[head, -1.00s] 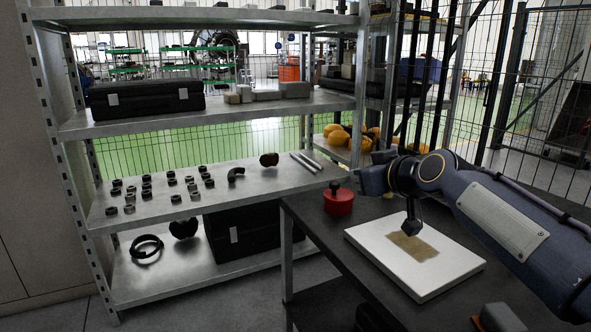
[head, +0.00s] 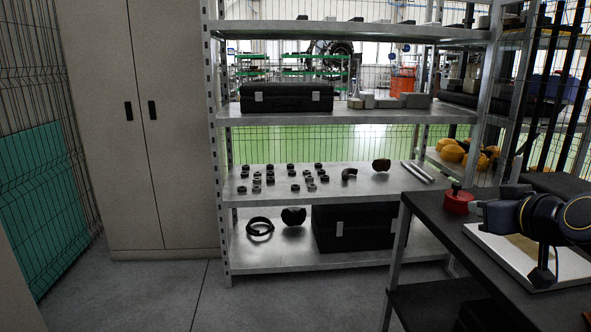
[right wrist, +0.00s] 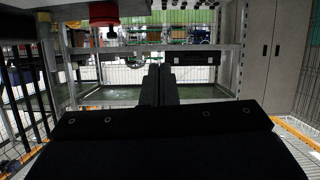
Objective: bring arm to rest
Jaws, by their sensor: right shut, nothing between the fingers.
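A red round pot with a dark knob (head: 459,201) stands on the table left of my right arm; a red thing also shows at the top of the right wrist view (right wrist: 103,13). My left gripper is not in view.
The dark table (head: 428,208) fills the lower right. A metal shelf rack (head: 290,116) behind it holds black cases, several small dark rings (head: 270,180) and grey blocks. A beige cabinet (head: 165,190) stands left. The grey floor between cabinet and table is clear.

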